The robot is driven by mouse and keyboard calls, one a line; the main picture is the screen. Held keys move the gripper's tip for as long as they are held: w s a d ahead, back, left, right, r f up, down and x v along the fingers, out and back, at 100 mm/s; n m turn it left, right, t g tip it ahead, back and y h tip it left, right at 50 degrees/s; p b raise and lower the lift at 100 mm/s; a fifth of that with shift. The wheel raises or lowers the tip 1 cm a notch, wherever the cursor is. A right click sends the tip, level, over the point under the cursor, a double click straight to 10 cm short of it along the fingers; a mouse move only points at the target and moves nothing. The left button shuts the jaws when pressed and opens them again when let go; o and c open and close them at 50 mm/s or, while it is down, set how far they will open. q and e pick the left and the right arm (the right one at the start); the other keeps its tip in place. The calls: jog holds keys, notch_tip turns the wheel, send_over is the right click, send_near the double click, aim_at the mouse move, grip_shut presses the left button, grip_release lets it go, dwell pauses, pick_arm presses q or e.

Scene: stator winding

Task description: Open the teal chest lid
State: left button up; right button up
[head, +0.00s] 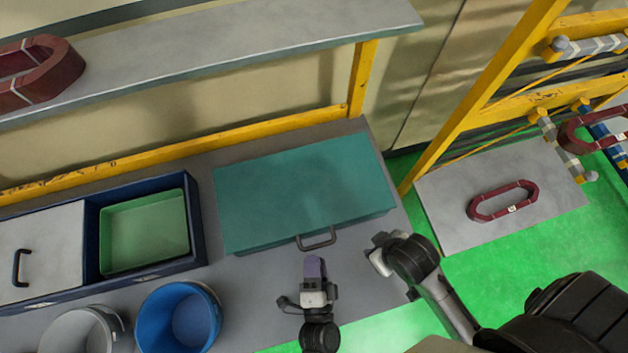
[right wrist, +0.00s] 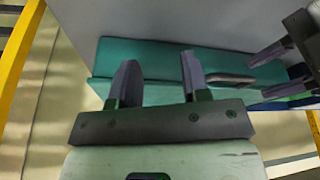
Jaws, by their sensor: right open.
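The teal chest (head: 300,185) stands on the grey bench, its lid down. A dark bar handle (head: 317,239) sticks out from its front edge. My left gripper (head: 315,268) is just in front of the handle, apart from it. In the right wrist view the left gripper (right wrist: 270,72) has its fingers spread, with the handle (right wrist: 230,79) just beyond their tips. My right gripper (head: 376,252) is right of the handle, off the chest's front right corner. In the right wrist view the right gripper (right wrist: 156,75) is open and empty, facing the teal chest (right wrist: 160,62).
Left of the chest is a dark blue box (head: 197,220) with a green tray (head: 145,232) and a grey handled lid (head: 40,250). A blue bucket (head: 180,315) and a grey bucket (head: 82,330) stand in front. A grey shelf (head: 230,45) spans above; a yellow post (head: 362,80) stands behind.

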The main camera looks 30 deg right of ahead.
aim_at(319, 246)
pick_arm(q)
jog(key=shift+s+d+f+m+t+y+b, duration=0.2)
jog(key=shift+s+d+f+t+y+b, duration=0.2)
jog(key=shift+s+f+t+y, duration=0.2)
jog(key=shift+s+d+f+m+t+y+b, duration=0.2)
jog(key=shift+s+d+f+t+y+b, duration=0.15)
jog(key=shift+s+f+t+y, duration=0.35)
jog(key=shift+s+t+y, duration=0.2)
jog(key=shift+y, duration=0.1)
jog(key=x, duration=0.5)
jog(key=shift+x, duration=1.15)
grip_shut()
